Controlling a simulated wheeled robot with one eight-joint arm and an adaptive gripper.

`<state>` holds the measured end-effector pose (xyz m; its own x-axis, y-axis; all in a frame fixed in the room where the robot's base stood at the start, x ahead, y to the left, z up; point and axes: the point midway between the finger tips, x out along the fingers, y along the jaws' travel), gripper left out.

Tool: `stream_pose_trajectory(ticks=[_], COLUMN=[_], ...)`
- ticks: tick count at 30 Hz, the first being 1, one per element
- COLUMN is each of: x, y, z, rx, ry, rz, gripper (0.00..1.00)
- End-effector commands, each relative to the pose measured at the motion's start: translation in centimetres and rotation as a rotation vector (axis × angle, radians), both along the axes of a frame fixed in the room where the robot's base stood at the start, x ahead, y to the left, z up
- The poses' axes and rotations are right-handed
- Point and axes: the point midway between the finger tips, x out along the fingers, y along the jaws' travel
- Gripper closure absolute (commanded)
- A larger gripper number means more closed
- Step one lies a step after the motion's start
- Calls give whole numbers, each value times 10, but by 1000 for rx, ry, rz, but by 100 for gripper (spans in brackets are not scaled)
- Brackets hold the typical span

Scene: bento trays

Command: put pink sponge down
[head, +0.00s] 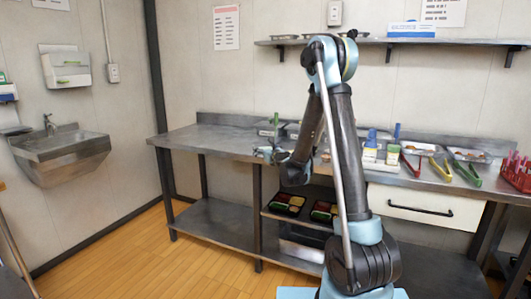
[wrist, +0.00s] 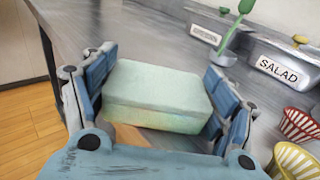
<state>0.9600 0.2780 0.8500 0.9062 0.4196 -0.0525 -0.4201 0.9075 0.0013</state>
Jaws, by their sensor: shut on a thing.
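A pale green, slightly yellowish block (wrist: 157,88), shaped like a sponge, sits between the fingers of my gripper (wrist: 165,72) in the wrist view. It does not look pink, and no pink sponge shows. The blue finger pads are closed on its left and right sides. In the head view my gripper (head: 268,154) is over the steel counter (head: 205,140), near its front edge. The block is not clear there. I cannot tell whether its underside touches the counter.
The counter's left end is clear. Bento trays (head: 287,204) sit on the lower shelf.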

Motion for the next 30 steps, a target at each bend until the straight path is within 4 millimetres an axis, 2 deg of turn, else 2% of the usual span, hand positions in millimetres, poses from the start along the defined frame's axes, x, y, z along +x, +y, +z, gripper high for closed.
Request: stream_pose_trajectory(ticks=[6,7,9,24,30], x=[0,0,0,-1,-24], y=[1,1,1,1,-9], z=[-1,-1,-1,1,2], rx=[0,0,0,0,-1], ry=[0,0,0,0,0], rz=[1,1,1,2,2], gripper=[30,17,2,2,2])
